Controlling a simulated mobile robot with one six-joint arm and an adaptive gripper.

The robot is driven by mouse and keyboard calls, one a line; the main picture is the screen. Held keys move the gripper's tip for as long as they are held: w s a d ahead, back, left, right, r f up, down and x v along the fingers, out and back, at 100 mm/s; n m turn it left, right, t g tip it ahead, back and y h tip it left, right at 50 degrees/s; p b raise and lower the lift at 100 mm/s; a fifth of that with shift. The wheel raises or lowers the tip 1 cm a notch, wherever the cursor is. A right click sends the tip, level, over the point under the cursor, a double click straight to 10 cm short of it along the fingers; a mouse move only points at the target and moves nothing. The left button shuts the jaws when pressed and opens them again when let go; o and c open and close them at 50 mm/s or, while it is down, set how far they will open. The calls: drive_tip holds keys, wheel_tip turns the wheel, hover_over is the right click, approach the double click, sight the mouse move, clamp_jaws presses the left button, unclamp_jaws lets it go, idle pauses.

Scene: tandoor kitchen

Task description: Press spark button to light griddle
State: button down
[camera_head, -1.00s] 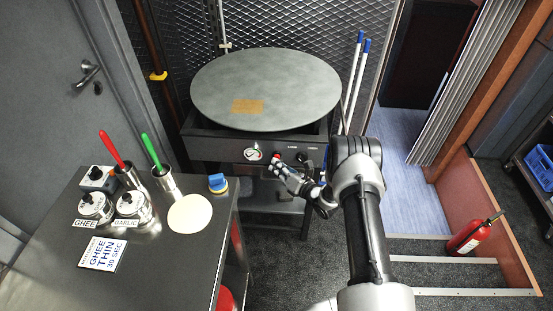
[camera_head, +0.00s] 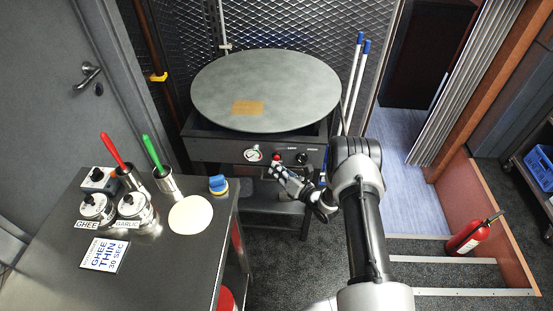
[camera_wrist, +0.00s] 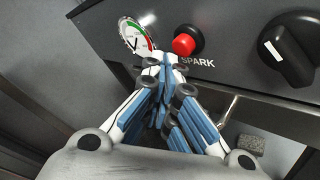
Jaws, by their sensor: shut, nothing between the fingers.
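The round grey griddle (camera_head: 290,85) sits on a dark base with a front control panel (camera_head: 225,152). The red spark button (camera_wrist: 183,45) is on that panel, above the SPARK label, between a gauge (camera_wrist: 136,36) and a black knob (camera_wrist: 289,52). The button also shows in the head view (camera_head: 277,157). My gripper (camera_wrist: 162,66) is shut and empty. Its fingertips are just in front of the panel, below and left of the button in the wrist view, and appear apart from it. The button is fully visible there.
A fire extinguisher (camera_head: 467,238) stands on steps at right. Blue-tipped poles (camera_head: 357,80) lean beside the griddle.

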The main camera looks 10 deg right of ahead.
drive_tip(key=shift+s, duration=0.15)
drive_tip(key=s+p, duration=0.1)
drive_tip(key=s, duration=0.1)
drive_tip(key=s+a+p, duration=0.1)
drive_tip(key=s, duration=0.1)
drive_tip(key=shift+s+a, duration=0.15)
drive_tip(key=shift+s, duration=0.2)
idle(0.9)
